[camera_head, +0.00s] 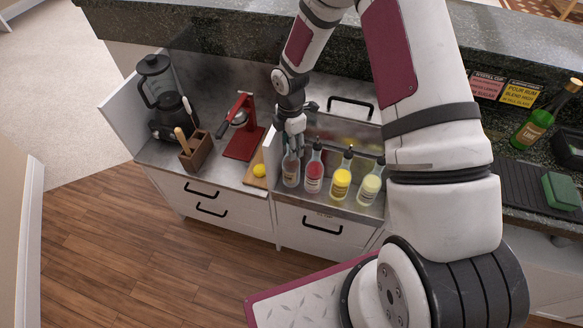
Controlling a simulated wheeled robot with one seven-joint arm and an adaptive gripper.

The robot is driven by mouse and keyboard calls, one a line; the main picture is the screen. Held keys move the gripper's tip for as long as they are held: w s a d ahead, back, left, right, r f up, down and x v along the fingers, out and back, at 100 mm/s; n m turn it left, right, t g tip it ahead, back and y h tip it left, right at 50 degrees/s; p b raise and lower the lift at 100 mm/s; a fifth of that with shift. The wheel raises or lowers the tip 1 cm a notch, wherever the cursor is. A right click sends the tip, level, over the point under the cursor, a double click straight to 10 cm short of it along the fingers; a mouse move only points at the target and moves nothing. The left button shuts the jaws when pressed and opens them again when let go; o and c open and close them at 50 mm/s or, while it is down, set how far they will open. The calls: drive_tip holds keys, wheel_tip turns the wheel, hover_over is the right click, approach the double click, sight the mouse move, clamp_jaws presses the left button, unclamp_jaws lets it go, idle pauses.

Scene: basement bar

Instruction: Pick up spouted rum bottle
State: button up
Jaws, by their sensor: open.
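Several spouted bottles stand upright in a row in the steel well of the counter. The leftmost spouted bottle (291,172) looks clear with a pale label and is probably the rum bottle; its label is too small to read. Beside it stand a red bottle (313,177), a yellow bottle (341,184) and a pale yellow bottle (369,189). My gripper (293,150) is open, pointing down at the top of the leftmost bottle. Its fingers hide the bottle's neck and spout. I cannot tell whether they touch it.
Left of the bottles are a yellow lemon (259,171) on a wooden board, a red press (241,130), a wooden tool holder (196,152) and a black blender (163,95). A green bottle (533,128) stands on the right counter. My arm covers the middle right.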

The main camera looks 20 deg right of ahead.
clamp_jaws()
drive_tip(key=shift+r, duration=0.1)
idle(0.4)
